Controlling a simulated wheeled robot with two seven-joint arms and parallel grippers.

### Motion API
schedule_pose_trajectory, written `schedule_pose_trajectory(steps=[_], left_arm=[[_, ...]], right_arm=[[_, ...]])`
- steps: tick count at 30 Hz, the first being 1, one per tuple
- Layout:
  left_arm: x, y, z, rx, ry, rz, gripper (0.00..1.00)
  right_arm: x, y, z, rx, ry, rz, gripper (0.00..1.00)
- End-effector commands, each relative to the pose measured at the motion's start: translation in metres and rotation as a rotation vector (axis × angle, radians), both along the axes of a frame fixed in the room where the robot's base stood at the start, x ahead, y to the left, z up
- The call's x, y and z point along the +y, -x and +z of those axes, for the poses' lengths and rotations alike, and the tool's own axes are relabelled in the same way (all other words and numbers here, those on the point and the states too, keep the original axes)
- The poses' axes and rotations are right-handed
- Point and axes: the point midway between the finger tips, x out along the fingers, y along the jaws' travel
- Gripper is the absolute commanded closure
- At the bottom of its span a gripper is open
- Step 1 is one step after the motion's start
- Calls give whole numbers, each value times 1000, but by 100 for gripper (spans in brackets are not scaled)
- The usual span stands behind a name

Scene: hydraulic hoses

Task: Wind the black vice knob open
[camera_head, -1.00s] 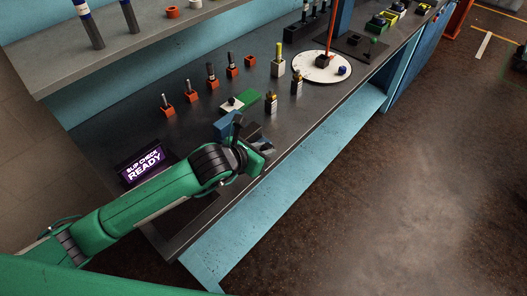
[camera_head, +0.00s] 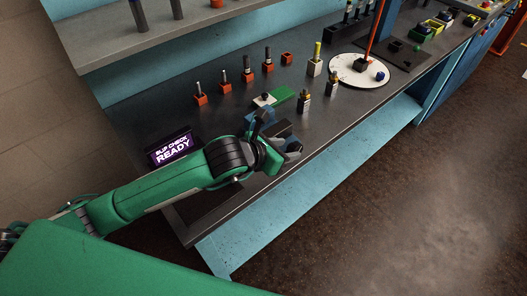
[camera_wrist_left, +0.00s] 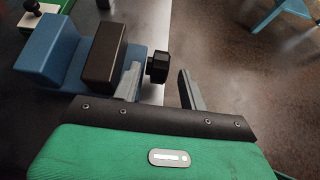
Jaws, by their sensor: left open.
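The blue vice (camera_wrist_left: 55,52) sits on the bench at the upper left of the left wrist view, with a dark block-shaped jaw (camera_wrist_left: 106,52) on its right. The black knob (camera_wrist_left: 157,68) sticks out to the right of that jaw. My left gripper (camera_wrist_left: 160,76) is open, its two fingers on either side of the knob. A gap shows between knob and right finger; the left finger is closer, contact unclear. In the head view my left gripper (camera_head: 285,146) is at the bench's front part, partly covering the vice (camera_head: 262,119). My right gripper is not in view.
A green block with a white part (camera_head: 276,98) lies behind the vice. Several small holders with upright pieces (camera_head: 225,86) stand further back. A lit sign (camera_head: 172,150) stands left of my arm. The bench's front edge (camera_head: 345,115) is close by, with floor beyond.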

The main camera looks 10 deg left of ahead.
Motion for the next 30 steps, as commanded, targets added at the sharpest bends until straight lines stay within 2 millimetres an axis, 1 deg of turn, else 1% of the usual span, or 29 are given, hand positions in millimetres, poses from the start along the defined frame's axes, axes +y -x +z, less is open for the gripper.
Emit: schedule_pose_trajectory(steps=[3,7,12,15,21,30], left_arm=[[14,19,11,-2,-1,-1,57],[28,38,27,-3,-1,-1,57],[43,58,44,-4,-1,-1,57],[49,66,50,-3,-1,0,57],[52,72,56,-2,0,0,57],[51,72,56,1,6,-6,57]], right_arm=[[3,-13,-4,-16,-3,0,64],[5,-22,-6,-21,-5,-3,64],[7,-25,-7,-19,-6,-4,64],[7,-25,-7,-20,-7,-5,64],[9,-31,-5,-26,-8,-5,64],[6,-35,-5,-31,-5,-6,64]])
